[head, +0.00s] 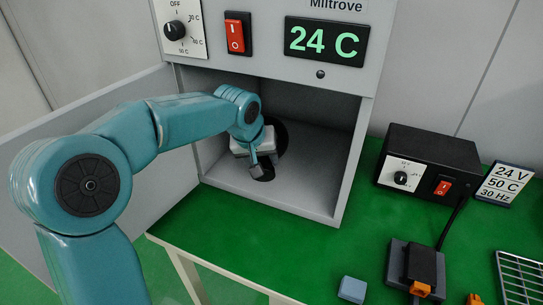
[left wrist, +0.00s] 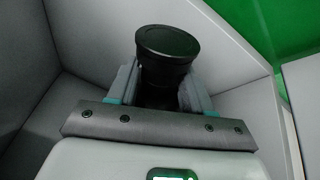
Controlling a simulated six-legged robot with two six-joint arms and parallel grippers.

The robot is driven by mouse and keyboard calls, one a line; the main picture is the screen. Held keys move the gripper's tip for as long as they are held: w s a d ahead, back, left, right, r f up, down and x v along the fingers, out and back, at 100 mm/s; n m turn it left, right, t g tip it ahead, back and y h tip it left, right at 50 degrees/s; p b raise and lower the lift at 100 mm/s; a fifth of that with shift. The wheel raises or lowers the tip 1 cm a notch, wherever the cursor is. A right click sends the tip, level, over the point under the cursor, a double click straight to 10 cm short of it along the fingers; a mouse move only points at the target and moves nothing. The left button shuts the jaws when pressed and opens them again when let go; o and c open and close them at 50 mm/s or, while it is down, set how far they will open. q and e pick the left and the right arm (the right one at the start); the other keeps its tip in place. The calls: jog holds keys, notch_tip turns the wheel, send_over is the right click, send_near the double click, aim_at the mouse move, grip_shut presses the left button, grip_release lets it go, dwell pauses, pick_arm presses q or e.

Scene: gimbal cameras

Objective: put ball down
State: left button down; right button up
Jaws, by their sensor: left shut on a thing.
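My left gripper (head: 263,168) reaches into the open grey chamber (head: 306,172) under the 24 C display. In the left wrist view the left gripper (left wrist: 162,88) is shut on a black thing (left wrist: 168,42) with a round, flat-looking top and a narrower body. Its lower part is hidden between the fingers. I cannot tell whether this is the task's ball; no other ball shows. A dark round shape (head: 281,136) shows behind the gripper in the head view, partly hidden. I cannot tell whether the held thing touches the chamber floor. My right gripper is not in view.
The chamber door (head: 105,112) stands open on the left. On the green bench right of the chamber are a black control box (head: 427,165), a sign (head: 505,184), a black device (head: 416,268), a blue block (head: 352,289) and a wire rack (head: 522,275). Green bench in front of the chamber is clear.

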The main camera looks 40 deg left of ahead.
pick_arm(q)
jog(key=w, duration=0.3)
jog(key=shift+a, duration=0.3)
jog(key=shift+w+r, duration=0.1)
jog(key=shift+w, duration=0.4)
notch_tip(320, 180, down, 4)
jog(key=shift+w+r, duration=0.1)
jog(key=shift+r, duration=0.1)
jog(key=shift+f, duration=0.2)
jog(key=shift+c, duration=2.4)
grip_release()
